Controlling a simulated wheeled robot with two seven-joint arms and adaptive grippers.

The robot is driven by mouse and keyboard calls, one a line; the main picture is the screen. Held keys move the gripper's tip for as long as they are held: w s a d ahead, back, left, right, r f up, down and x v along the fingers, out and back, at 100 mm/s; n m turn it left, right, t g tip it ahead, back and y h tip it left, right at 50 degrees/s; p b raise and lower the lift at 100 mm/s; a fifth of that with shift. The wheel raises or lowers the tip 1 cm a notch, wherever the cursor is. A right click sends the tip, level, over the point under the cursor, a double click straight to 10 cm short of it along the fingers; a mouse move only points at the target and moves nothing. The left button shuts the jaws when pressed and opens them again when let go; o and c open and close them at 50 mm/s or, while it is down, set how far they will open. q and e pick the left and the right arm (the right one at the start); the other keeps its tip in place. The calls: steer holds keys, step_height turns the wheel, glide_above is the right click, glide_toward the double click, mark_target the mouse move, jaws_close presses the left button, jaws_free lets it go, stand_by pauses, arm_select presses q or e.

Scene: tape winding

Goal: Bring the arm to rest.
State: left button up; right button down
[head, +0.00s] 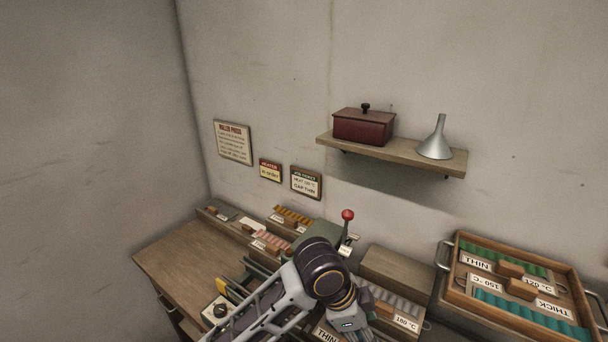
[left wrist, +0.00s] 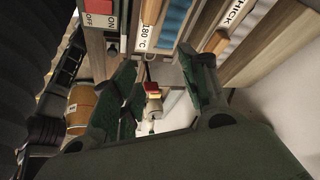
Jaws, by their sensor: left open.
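My left arm comes in from the bottom of the head view and bends down at the wrist. My left gripper (head: 358,334) is at the bottom edge there, by the label-bearing trays, with its fingertips cut off or hidden. In the left wrist view, the two fingers of my left gripper (left wrist: 160,72) stand apart with green pads. No object is clasped between them. A small red-and-white object (left wrist: 152,90) shows beyond the gap. My right gripper is in neither view.
A wooden bench (head: 185,255) holds racks of coloured rolls and a red-knobbed lever (head: 347,215). A tray (head: 520,290) with green and teal rolls is at the right. A wall shelf (head: 390,152) carries a dark red box (head: 363,127) and a funnel (head: 436,140). The bench's left part is clear.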

arm_select(q)
steer(key=a+f+n+t, duration=0.2)
steer(key=a+f+n, duration=0.35)
steer(key=a, duration=0.35)
steer(key=a+f+n+t, duration=0.1)
steer(key=a+f+n, duration=0.45)
steer(key=a, duration=0.35)
steer(key=s+a+f+n+y, duration=0.2)
steer(key=s+a+n+y, duration=0.1)
steer(key=a, duration=0.5)
steer(key=s+a+f+n+y, duration=0.2)
steer(key=s+a+f+n, duration=0.1)
steer(key=a, duration=0.6)
step_height(320, 180, down, 32)
steer(key=s+g, duration=0.1)
steer(key=s, duration=0.2)
steer(key=s+a+f, duration=0.2)
steer(key=s+f, duration=0.8)
steer(key=s, duration=0.1)
steer(key=s+a+f+g, duration=0.1)
steer(key=s+f, duration=0.9)
steer(key=s, duration=0.1)
steer(key=shift+a+f+m, duration=0.3)
steer(key=shift+a, duration=0.1)
